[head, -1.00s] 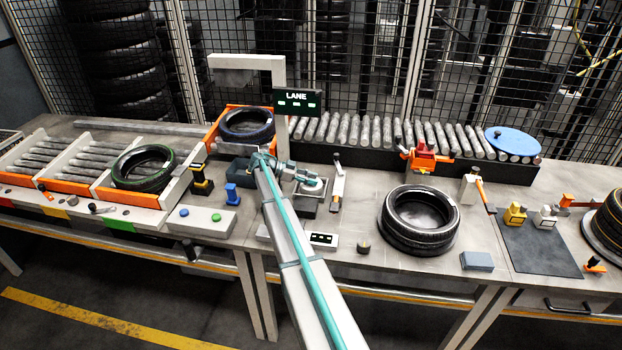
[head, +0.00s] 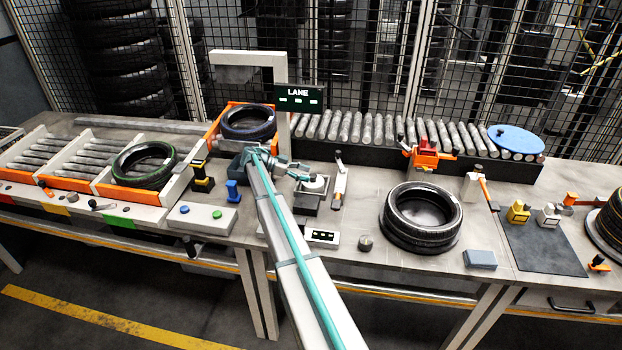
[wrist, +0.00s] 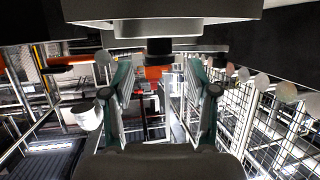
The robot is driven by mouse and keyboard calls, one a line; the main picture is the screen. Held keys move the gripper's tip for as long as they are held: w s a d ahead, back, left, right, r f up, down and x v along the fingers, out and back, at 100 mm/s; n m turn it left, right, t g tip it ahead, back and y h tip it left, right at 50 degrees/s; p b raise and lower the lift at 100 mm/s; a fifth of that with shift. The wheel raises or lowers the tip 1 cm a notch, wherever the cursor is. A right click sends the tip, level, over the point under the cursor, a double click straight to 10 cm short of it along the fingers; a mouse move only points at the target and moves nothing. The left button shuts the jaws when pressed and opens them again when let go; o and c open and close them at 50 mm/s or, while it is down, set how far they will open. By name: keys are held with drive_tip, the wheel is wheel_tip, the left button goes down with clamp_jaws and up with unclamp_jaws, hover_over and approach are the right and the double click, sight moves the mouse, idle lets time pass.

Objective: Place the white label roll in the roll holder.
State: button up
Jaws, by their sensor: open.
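A white roll-like piece (head: 314,184), which looks like the label roll, sits in a dark open box (head: 308,204) just right of my arm's end; this box looks like the roll holder. I cannot tell how deep the roll sits. My gripper (head: 300,173) is open, just behind and left of the roll, with its fingers partly hidden in the head view. In the wrist view my two fingers (wrist: 158,78) stand apart with nothing clearly between them.
A tyre (head: 421,216) lies on the bench to the right. An orange device (head: 428,158) stands by the roller conveyor (head: 375,135). A slim white stand (head: 340,184) is close right of the box. A small display unit (head: 322,237) lies in front.

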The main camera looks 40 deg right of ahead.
drive_tip(key=shift+b+v, duration=0.5)
drive_tip(key=shift+v, duration=1.45)
